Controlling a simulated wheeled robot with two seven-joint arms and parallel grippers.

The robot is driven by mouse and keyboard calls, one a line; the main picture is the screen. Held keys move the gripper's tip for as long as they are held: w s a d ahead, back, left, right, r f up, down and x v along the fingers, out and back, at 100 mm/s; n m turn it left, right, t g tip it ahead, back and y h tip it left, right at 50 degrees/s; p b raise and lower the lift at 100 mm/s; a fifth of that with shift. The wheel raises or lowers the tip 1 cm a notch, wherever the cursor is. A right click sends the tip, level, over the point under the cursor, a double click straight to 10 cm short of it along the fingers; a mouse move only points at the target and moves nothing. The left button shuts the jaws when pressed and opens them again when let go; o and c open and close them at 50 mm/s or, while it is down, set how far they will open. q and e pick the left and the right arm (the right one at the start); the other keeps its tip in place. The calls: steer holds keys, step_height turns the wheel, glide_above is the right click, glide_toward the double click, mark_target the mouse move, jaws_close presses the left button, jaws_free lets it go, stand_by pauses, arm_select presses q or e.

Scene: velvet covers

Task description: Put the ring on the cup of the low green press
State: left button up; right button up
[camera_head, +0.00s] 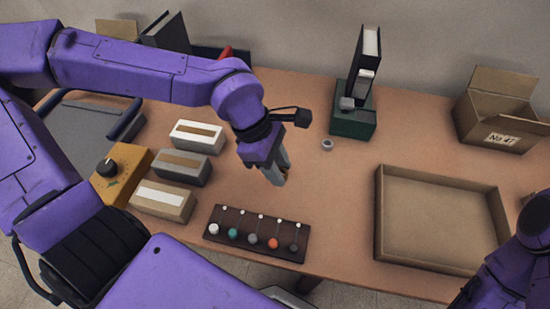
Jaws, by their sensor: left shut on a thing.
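The green press (352,123) stands at the back middle of the table, with a dark upright column and a small grey part low on its front. A small grey round piece (327,145) with a pale centre sits on the table just in front of it; I cannot tell whether it is the ring or the cup. My left gripper (279,181) points down over the middle of the table, left of and nearer than the press. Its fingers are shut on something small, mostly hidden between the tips. My right arm shows at the lower right; its gripper is out of view.
A dark board (257,248) with several coloured balls lies at the front edge. A shallow open tray (440,268) is at the right, an open carton (500,130) behind it. Several boxes (181,167) and a yellow dial box (122,172) are at the left.

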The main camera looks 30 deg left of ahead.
arm_select(q)
steer(key=w+a+f, duration=0.2)
steer(key=w+f, duration=0.1)
steer(key=w+a+f+p, duration=0.1)
steer(key=w+a+f, duration=0.2)
steer(key=w+a+f+p, duration=0.1)
steer(key=w+a+f, duration=0.1)
steer(key=w+f, duration=0.1)
steer(key=shift+w+a+f, duration=0.2)
steer(key=shift+w, duration=0.4)
step_height(320, 180, down, 3)
steer(key=shift+r+p, duration=0.2)
steer(key=shift+p, duration=0.5)
steer(key=shift+f, duration=0.25)
arm_select(e)
steer(key=r, duration=0.3)
steer(key=shift+s+r, duration=0.35)
arm_select(q)
steer(key=shift+f, duration=0.1)
arm_select(e)
steer(key=shift+f, duration=0.1)
arm_select(q)
steer(key=o, duration=1)
